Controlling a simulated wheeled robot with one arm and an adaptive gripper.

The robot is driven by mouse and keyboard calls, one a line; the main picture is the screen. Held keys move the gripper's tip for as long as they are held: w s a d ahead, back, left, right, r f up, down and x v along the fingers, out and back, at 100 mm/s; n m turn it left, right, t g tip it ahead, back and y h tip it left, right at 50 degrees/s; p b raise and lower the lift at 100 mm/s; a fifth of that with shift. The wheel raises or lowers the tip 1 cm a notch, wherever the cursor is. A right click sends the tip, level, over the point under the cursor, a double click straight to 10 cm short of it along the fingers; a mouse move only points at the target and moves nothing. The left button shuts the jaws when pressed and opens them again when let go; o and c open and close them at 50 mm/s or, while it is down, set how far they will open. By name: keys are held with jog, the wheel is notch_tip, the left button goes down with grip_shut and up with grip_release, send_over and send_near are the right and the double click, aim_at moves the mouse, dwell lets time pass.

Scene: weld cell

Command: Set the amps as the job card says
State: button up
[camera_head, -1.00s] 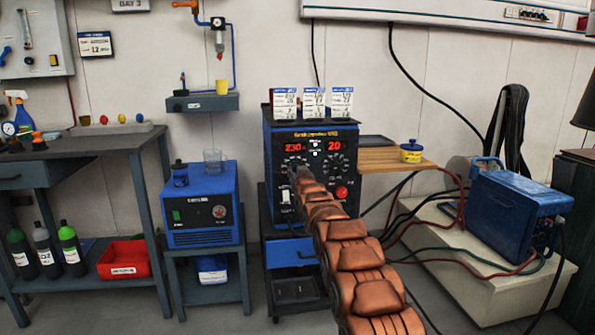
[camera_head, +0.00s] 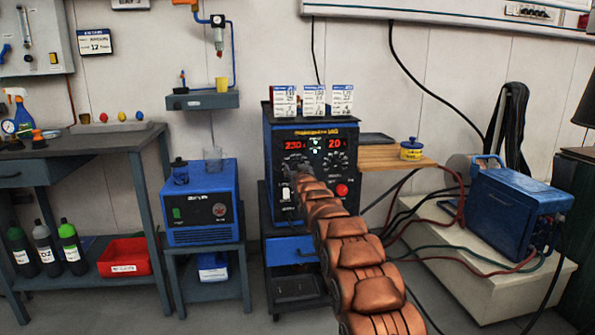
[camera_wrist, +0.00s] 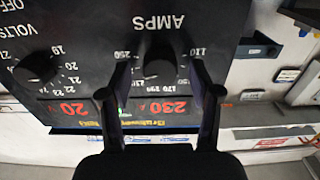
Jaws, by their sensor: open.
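The blue welder (camera_head: 267,215) has a black front panel with red displays. The amps display (camera_wrist: 167,107) reads 230 A and the volts display (camera_wrist: 69,108) reads 20 V. The wrist view shows the panel upside down. The amps knob (camera_wrist: 160,72) is black, with a printed scale around it. My gripper (camera_wrist: 160,66) is open, with one finger on each side of this knob; I cannot tell whether they touch it. The volts knob (camera_wrist: 36,67) is beside it, outside the fingers. Several white cards, such as the middle one (camera_head: 314,99), stand on the welder; their small print is unreadable.
A red button (camera_head: 341,190) and a white switch (camera_head: 285,194) are low on the panel. A smaller blue unit (camera_head: 200,212) stands at the left.

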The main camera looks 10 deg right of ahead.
jog(key=s, duration=1.2)
dwell(0.6)
jog(key=s+r+g+p, duration=0.6)
jog(key=s+p, duration=0.6)
jog(key=s, duration=1)
jog(key=s+r+g+p, duration=0.7)
jog(key=s+p, duration=0.5)
jog(key=s, duration=1.1)
jog(key=s+r+g+p, duration=0.6)
jog(key=s+r+p, duration=0.3)
jog(key=s, duration=1.4)
jog(key=p, duration=0.4)
jog(key=shift+g, duration=0.4)
